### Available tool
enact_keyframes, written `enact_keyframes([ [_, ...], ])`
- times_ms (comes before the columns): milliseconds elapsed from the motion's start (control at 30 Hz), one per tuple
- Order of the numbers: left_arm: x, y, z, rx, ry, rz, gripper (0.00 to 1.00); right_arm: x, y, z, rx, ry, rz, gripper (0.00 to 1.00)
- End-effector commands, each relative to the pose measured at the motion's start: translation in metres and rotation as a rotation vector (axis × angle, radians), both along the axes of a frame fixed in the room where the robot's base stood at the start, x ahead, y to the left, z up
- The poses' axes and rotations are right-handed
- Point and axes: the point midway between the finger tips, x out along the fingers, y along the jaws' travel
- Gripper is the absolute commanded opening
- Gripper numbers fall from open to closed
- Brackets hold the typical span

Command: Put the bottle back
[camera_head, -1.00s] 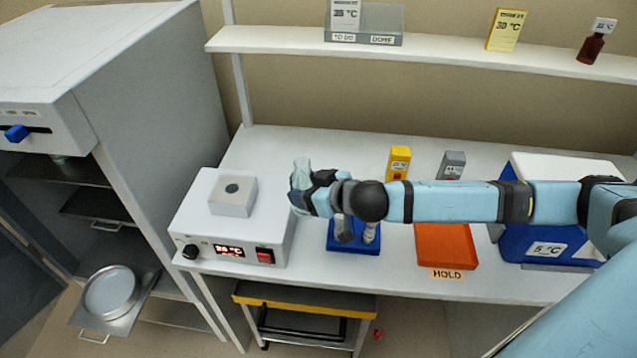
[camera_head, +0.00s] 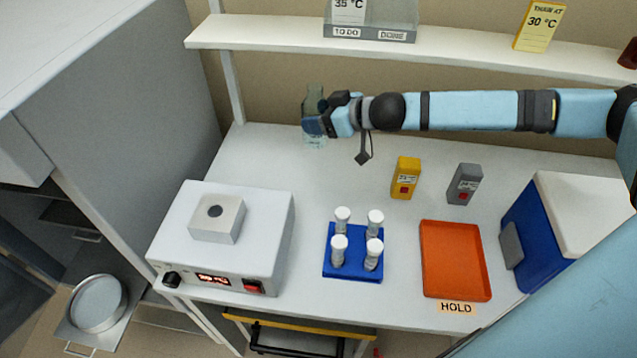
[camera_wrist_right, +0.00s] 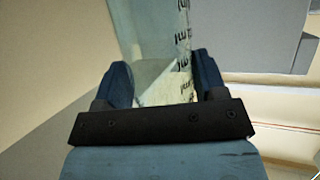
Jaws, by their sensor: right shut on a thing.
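A clear, pale green bottle (camera_head: 314,97) is upright at the back left of the white bench, in front of the wall and near the shelf post. My right gripper (camera_head: 315,123) is shut around its middle. Its top shows above the fingers and its base below; I cannot tell whether the base touches the bench. In the right wrist view the bottle (camera_wrist_right: 150,35), with dark print on its side, stands between the two fingers (camera_wrist_right: 160,85). My left gripper is not in view.
A white heater block (camera_head: 222,240) stands front left. A blue rack (camera_head: 352,272) holds several white-capped tubes. An orange HOLD tray (camera_head: 455,262), yellow timer (camera_head: 405,178), grey timer (camera_head: 464,184) and blue cooler (camera_head: 535,235) are to the right. A shelf (camera_head: 450,52) runs above. The bench's back middle is clear.

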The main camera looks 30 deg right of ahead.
Motion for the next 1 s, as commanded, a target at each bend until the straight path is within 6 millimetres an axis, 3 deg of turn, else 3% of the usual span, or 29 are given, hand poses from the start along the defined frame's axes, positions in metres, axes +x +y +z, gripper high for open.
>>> enact_keyframes([
  [133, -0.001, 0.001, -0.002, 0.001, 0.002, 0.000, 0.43, 0.000, 0.001, -0.004, 0.000, 0.000, 0.001, 0.29],
  [233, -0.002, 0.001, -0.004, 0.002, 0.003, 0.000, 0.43, -0.001, 0.001, -0.020, 0.001, 0.002, 0.000, 0.29],
  [733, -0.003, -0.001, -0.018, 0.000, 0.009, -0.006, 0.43, -0.001, 0.001, -0.142, 0.002, 0.003, 0.000, 0.29],
  [1000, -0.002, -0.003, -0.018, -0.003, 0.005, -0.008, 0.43, 0.000, 0.001, -0.164, 0.001, -0.001, 0.000, 0.29],
])
